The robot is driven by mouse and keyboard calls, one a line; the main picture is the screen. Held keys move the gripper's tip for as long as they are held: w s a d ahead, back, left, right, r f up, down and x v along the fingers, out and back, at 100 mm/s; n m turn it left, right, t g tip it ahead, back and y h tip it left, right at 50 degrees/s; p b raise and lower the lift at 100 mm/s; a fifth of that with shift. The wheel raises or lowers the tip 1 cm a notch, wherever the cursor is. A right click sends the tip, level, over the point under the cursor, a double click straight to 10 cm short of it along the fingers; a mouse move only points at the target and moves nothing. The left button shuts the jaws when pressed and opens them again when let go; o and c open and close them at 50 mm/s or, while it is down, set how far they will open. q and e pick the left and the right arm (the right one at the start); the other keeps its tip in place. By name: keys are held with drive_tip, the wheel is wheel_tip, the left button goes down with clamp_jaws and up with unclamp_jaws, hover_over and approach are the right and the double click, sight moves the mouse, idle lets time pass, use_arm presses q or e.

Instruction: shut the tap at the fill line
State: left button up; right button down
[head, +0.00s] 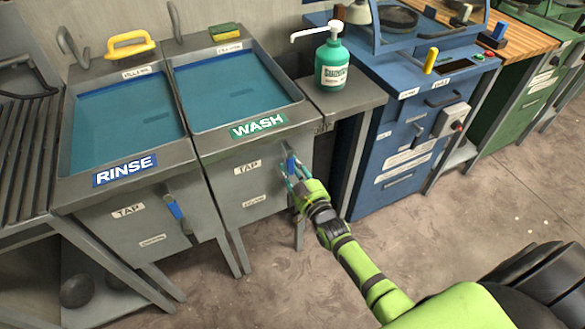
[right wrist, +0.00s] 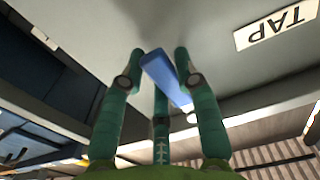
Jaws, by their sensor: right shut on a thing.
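The WASH basin (head: 305,112) holds blue water (head: 232,90). A small label, apparently reading fill line (head: 230,48), is on its back rim. The blue tap handle (head: 291,163) is on the basin's front, right of a TAP label (head: 247,167). My right gripper (head: 293,178) is at that handle, partly covering it. In the right wrist view the blue handle (right wrist: 163,74) lies between the green fingers of my right gripper (right wrist: 157,70), which is shut on it. The tap's outlet is hidden. My left gripper is not in view.
The RINSE basin (head: 70,172) on the left holds water and has its own blue tap handle (head: 175,209). A green soap bottle (head: 332,68) stands on the side shelf (head: 350,97). A blue machine (head: 400,150) stands to the right. The floor in front is clear.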

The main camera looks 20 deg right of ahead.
drive_tip(key=c, duration=0.9)
unclamp_jaws()
drive_tip(key=s, duration=1.2)
drive_tip(key=shift+d, duration=0.3)
